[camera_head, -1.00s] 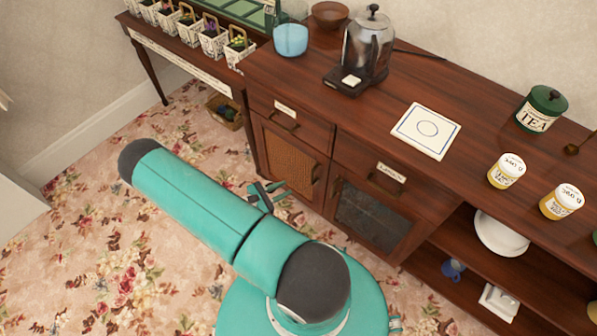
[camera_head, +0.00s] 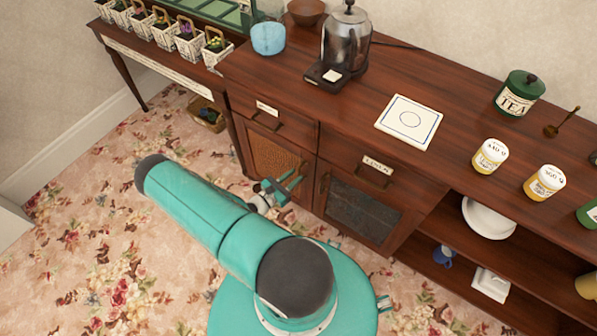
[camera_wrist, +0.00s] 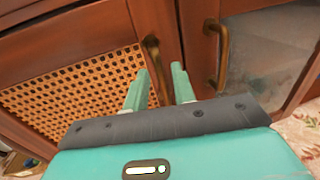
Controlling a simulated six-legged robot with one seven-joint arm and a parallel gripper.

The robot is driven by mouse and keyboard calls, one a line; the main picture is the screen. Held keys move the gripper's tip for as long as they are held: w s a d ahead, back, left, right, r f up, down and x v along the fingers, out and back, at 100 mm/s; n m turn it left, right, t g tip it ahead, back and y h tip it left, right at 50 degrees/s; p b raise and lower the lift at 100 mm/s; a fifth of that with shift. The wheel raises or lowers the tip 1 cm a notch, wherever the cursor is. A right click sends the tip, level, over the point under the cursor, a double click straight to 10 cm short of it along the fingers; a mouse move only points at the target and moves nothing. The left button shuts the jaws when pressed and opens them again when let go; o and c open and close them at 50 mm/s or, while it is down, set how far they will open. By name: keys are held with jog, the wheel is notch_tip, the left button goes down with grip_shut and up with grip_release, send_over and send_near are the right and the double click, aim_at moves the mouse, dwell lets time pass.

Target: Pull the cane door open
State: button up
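The cane door (camera_head: 268,152) is the left door of the dark wooden sideboard, and it looks closed. Its woven panel (camera_wrist: 80,88) fills the left of the wrist view. Its upright brass handle (camera_wrist: 152,52) is at the door's right edge. My gripper (camera_head: 284,186) is in front of this door in the head view. In the wrist view my gripper (camera_wrist: 161,72) is open, with two green fingers apart. The handle's lower part shows between the fingertips; I cannot tell whether they touch it.
A glass-panelled door (camera_head: 360,212) with its own brass handle (camera_wrist: 219,50) is directly right of the cane door. Drawers (camera_head: 272,122) sit above. Floral carpet (camera_head: 110,215) is clear at left.

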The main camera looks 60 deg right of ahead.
aim_at(299, 172)
jog(key=shift+x, duration=1.8)
jog(key=shift+c, duration=0.3)
grip_shut()
jog(key=shift+w+a, duration=0.1)
